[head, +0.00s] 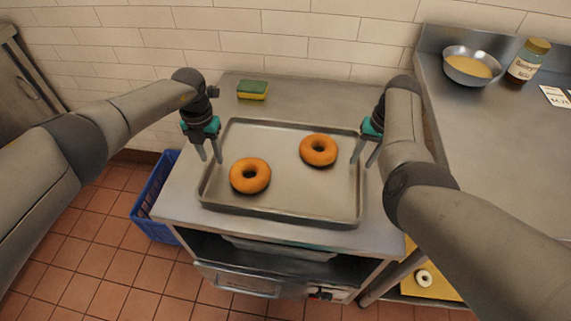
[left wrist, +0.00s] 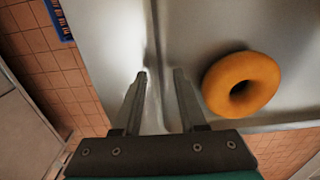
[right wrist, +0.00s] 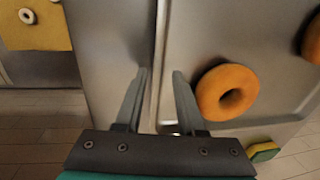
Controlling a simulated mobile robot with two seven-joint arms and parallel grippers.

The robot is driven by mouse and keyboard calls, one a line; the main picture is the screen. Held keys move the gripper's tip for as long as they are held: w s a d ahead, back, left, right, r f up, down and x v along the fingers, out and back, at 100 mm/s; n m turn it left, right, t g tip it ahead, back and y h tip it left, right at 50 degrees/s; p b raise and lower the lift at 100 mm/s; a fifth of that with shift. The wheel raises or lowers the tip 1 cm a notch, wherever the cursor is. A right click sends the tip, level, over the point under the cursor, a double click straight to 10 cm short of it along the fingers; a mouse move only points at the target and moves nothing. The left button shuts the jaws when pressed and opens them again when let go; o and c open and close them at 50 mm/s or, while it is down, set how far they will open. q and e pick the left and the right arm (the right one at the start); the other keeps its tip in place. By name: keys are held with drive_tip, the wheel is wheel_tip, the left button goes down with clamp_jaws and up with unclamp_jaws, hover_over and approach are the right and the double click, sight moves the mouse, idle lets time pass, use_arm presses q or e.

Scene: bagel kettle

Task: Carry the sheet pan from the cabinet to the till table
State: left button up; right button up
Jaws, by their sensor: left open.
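The grey sheet pan (head: 290,192) lies flat on the steel cabinet (head: 183,203), with two browned bagels (head: 250,175) (head: 319,150) on it. My left gripper (head: 211,160) is open at the pan's left rim; in the left wrist view the rim runs between its fingers (left wrist: 160,75). My right gripper (head: 362,163) is at the right rim. The right wrist view shows its fingers (right wrist: 160,75) apart with the rim between them. Neither gripper visibly clamps the rim. I cannot make out a till on any table.
A green and yellow sponge (head: 252,89) lies behind the pan near the tiled wall. A steel counter (head: 480,140) at the right holds a bowl (head: 471,66), a jar (head: 529,61) and a card (head: 556,96). A blue crate (head: 152,200) stands on the floor at the left.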

use_arm(q)
drive_tip(key=shift+f, duration=0.55)
use_arm(e)
drive_tip(key=shift+a+f, duration=0.1)
drive_tip(key=shift+f, duration=0.4)
use_arm(q)
drive_tip(key=c, duration=0.6)
use_arm(e)
drive_tip(key=c, duration=0.6)
use_arm(q)
clamp_jaws()
use_arm(e)
drive_tip(key=shift+a, duration=0.1)
clamp_jaws()
use_arm(q)
drive_tip(key=shift+d, duration=0.15)
use_arm(e)
drive_tip(key=shift+a, duration=0.1)
